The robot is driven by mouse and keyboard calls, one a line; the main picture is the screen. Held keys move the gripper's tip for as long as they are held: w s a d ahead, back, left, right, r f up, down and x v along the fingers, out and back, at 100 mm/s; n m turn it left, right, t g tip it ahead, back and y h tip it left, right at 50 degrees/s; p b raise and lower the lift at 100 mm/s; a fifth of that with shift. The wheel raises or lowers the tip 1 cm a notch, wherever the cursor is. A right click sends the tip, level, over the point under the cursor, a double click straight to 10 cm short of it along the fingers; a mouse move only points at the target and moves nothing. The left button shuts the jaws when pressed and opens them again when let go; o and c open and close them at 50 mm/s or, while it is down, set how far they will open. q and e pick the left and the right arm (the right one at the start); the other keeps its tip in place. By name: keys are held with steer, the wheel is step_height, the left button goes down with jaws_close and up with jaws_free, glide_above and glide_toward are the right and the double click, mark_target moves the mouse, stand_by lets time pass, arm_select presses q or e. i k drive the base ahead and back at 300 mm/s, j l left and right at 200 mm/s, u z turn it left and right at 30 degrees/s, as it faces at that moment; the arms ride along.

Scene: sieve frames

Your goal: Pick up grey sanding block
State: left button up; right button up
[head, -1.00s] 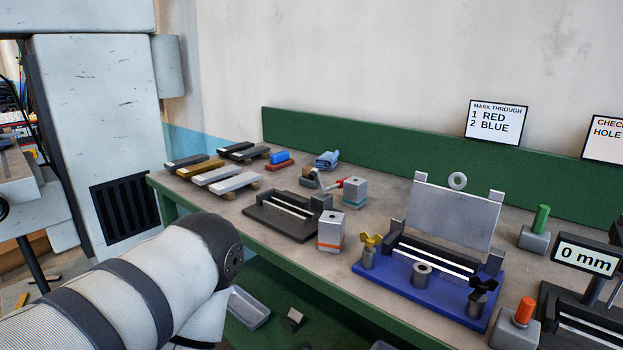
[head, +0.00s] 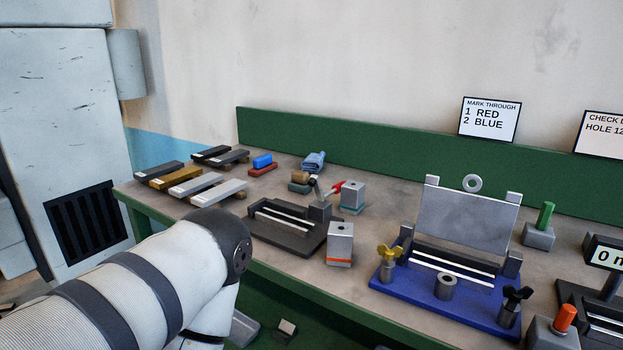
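A small grey-green block (head: 299,188) lies on the bench beneath or against a brown block (head: 300,177), beside the black clamp fixture. It may be the grey sanding block, but it is too small to be sure. My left arm comes in from the lower left, with its rounded dark joint in front of the bench's near edge. Its gripper is out of view. My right arm and gripper do not show.
The bench (head: 390,208) carries several bars (head: 186,181), a blue block (head: 262,160) on a red one, a blue cloth (head: 313,161), a black fixture (head: 287,228) and a blue jig (head: 440,309). A grey tray (head: 243,330) sits below.

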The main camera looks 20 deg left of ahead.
mark_target(299, 184)
steer(key=j+z, duration=0.25)
steer(key=j, duration=0.15)
steer(key=j+z, duration=0.25)
steer(key=j, duration=0.2)
steer(key=j+z, duration=0.2)
steer(key=j, duration=0.2)
steer(key=k+j+z, duration=0.25)
steer(key=j, duration=0.15)
steer(key=j+z, duration=0.25)
steer(key=j, duration=0.15)
steer(key=k+j+z, duration=0.25)
steer(key=j+z, duration=0.2)
steer(key=j, duration=0.25)
steer(key=k, duration=0.05)
